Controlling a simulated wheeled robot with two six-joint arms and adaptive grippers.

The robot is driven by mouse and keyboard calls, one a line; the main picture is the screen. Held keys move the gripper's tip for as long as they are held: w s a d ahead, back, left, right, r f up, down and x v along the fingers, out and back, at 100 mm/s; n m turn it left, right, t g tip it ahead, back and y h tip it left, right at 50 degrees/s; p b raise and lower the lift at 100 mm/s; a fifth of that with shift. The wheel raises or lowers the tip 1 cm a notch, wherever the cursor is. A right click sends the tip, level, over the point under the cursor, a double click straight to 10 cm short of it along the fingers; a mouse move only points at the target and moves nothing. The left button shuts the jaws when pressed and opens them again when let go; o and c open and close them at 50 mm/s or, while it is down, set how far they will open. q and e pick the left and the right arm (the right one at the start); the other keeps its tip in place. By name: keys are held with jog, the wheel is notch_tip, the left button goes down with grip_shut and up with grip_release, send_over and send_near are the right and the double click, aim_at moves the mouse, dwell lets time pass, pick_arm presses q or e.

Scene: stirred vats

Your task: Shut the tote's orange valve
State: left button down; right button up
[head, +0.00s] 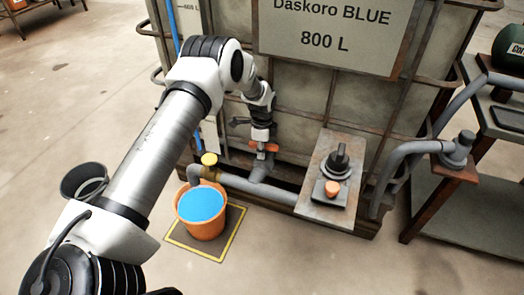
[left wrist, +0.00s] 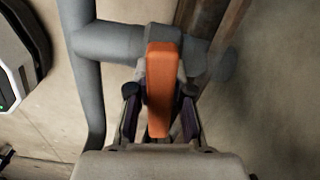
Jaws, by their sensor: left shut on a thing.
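The tote (head: 300,95) is a large caged tank with a sign reading "Daskoro BLUE 800 L". Its orange valve (head: 270,147) is a flat lever low on the tote's front, on the grey outlet pipe. My left gripper (head: 262,140) comes down on it from above and hides part of it. In the left wrist view the orange lever (left wrist: 162,85) stands between the two fingers of the left gripper (left wrist: 160,118), which is shut on it. There the lever lies crosswise over a short grey branch pipe (left wrist: 110,42). My right gripper is not in view.
A bench (head: 470,215) stands at right.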

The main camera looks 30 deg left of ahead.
pick_arm(q)
jog(key=shift+m, duration=0.9)
jog(key=c, duration=1.1)
grip_release()
notch_tip(320, 180, up, 12)
jog(key=shift+f, duration=0.1)
